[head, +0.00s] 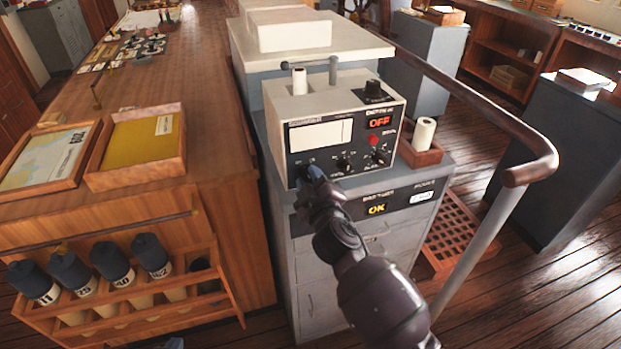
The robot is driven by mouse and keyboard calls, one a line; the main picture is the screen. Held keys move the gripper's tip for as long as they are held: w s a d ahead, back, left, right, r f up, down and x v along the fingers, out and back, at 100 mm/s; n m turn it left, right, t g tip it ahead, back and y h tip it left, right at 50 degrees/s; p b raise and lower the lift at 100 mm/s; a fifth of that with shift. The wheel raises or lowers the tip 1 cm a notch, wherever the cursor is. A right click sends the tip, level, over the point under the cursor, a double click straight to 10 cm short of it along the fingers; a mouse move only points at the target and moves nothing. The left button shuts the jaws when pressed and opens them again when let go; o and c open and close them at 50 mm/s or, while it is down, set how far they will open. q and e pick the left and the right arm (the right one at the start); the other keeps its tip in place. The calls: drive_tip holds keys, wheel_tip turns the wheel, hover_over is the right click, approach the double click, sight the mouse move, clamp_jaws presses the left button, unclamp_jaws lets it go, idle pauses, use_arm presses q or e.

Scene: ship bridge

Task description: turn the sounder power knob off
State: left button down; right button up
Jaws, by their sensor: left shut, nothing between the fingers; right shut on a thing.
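The sounder (345,115) is a cream box with a dark front panel on top of a grey cabinet. Its panel has a pale window, a red indicator reading OFF (380,122), a red button and several black knobs. My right gripper (309,173) is shut on the knob at the panel's lower left, which I take as the sounder power knob. The fingers mostly hide this knob, and its label is too small to read. My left gripper (172,343) barely shows at the bottom edge, shut and empty, away from the sounder.
A paper roll in a wooden holder (420,155) stands right of the sounder. A curved handrail (520,150) runs along the right. The wooden chart table (220,100) is on the left.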

drive_tip(key=shift+n, duration=0.8)
drive_tip(key=o, duration=0.9)
drive_tip(key=v, duration=1.1)
drive_tip(key=shift+w+d, duration=0.1)
